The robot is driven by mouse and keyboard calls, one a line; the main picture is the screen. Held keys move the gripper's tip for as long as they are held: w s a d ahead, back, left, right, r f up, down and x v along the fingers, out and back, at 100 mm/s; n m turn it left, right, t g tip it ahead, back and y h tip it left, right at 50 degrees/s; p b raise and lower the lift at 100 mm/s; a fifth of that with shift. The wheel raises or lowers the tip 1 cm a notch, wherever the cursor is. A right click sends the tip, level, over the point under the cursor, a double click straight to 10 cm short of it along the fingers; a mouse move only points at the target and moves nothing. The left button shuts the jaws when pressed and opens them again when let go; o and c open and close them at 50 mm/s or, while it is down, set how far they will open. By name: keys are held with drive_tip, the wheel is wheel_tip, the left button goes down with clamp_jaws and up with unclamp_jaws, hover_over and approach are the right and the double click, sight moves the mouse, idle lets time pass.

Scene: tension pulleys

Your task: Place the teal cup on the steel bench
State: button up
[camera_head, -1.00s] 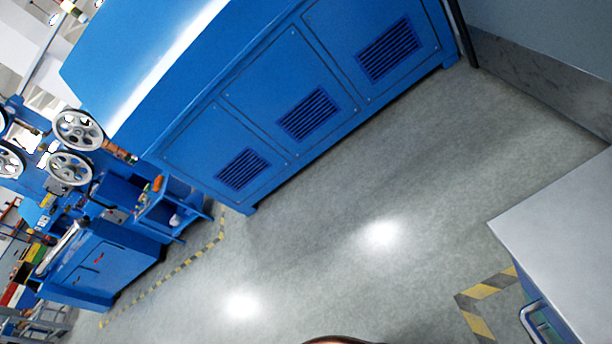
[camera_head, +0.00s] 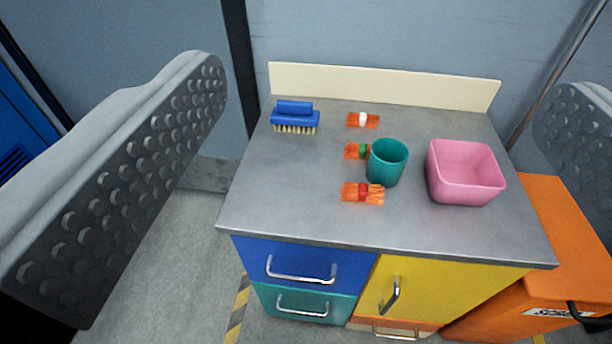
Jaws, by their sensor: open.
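The teal cup (camera_head: 386,163) stands upright on the grey steel top of the bench (camera_head: 290,205), a cabinet with coloured drawers and a door. The cup looks empty. It stands between the orange bundles on its left and a pink bin on its right. My gripper (camera_head: 335,185) is open; its two dark, studded fingers stand at the left and right edges of the view. The bench top and cup lie beyond and between them. Nothing is between the fingers up close.
A blue brush (camera_head: 295,117) lies at the back left of the top. The pink bin (camera_head: 464,172) is at right. An orange box (camera_head: 545,260) stands beside the bench.

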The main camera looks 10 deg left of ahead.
drive_tip(key=w+d+f+n+g, duration=0.1)
drive_tip(key=w+d+f+g, duration=0.45)
drive_tip(key=w+f, duration=0.6)
drive_tip(key=n+g+y, duration=0.3)
drive_tip(key=g, duration=0.1)
approach(380, 152)
drive_tip(key=f, duration=0.3)
drive_tip(key=shift+w+d+t, duration=0.2)
drive_tip(key=shift+w+t, duration=0.05)
drive_tip(key=shift+w+a+f, duration=0.35)
drive_tip(key=shift+w+f, duration=0.1)
drive_tip(key=shift+w, duration=0.25)
drive_tip(key=shift+w+a+f, duration=0.35)
drive_tip(key=shift+w+f, duration=0.15)
drive_tip(key=shift+w, duration=0.15)
drive_tip(key=shift+w+a+f, duration=0.35)
drive_tip(key=shift+w+f, duration=0.1)
drive_tip(key=shift+w, duration=0.25)
drive_tip(key=c, duration=1.1)
drive_tip(key=shift+r, duration=0.1)
drive_tip(key=shift+c, duration=0.2)
